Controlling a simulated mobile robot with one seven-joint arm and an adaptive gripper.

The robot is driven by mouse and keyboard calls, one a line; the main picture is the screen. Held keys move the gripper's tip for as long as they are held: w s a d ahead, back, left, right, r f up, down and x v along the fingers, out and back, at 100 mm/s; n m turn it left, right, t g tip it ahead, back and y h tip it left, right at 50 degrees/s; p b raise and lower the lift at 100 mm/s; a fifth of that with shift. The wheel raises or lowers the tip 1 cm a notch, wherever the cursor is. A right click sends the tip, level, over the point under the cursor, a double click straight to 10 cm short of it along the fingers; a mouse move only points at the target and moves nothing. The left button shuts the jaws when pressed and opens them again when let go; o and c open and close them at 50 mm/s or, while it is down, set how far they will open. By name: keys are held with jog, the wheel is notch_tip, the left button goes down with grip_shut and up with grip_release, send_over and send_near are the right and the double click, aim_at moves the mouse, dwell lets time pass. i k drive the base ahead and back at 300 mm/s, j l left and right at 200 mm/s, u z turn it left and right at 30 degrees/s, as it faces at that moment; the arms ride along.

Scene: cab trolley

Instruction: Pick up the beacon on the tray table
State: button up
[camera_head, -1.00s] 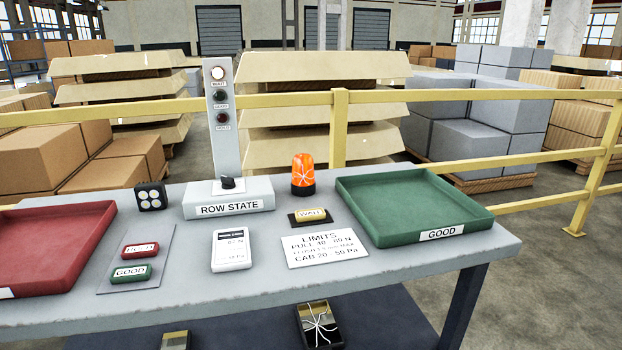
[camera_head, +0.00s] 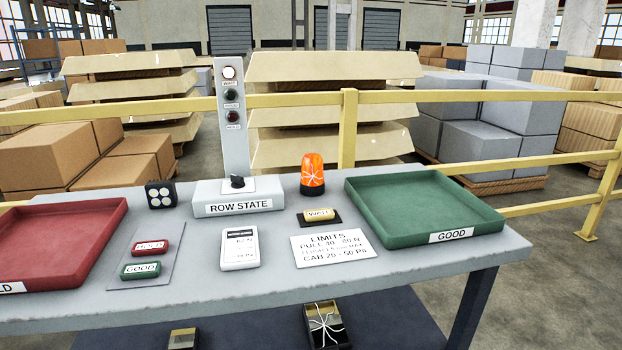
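The beacon (camera_head: 312,173) has an orange dome with pale crack-like lines on a dark base. It stands upright at the back of the grey table (camera_head: 290,284), between the ROW STATE box (camera_head: 238,199) and the green GOOD tray (camera_head: 424,207). Nothing touches it and it is fully visible. My gripper is not in view.
A red tray (camera_head: 60,243) sits at the left. A yellow WAIT block (camera_head: 319,214), a LIMITS card (camera_head: 332,245), a white meter (camera_head: 239,248), and red and green blocks (camera_head: 142,270) lie in front. A yellow rail (camera_head: 420,97) runs behind the table.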

aim_at(312, 184)
jog(key=i+l+u, duration=0.1)
jog(key=u, duration=0.4)
jog(key=l+u, duration=0.3)
jog(key=u, duration=0.15)
jog(key=l+u, duration=0.25)
jog(key=u, duration=0.25)
jog(key=l+u, duration=0.3)
jog(key=l, duration=0.3)
jog(key=k+l+u, duration=0.25)
jog(key=l, duration=0.3)
jog(key=k+l, duration=0.1)
jog(key=l, duration=0.65)
jog(key=k+l+u, duration=0.1)
jog(key=l, duration=0.3)
jog(key=k+l, duration=0.15)
jog(key=l, duration=0.2)
jog(key=k+l, duration=0.1)
jog(key=l, duration=0.3)
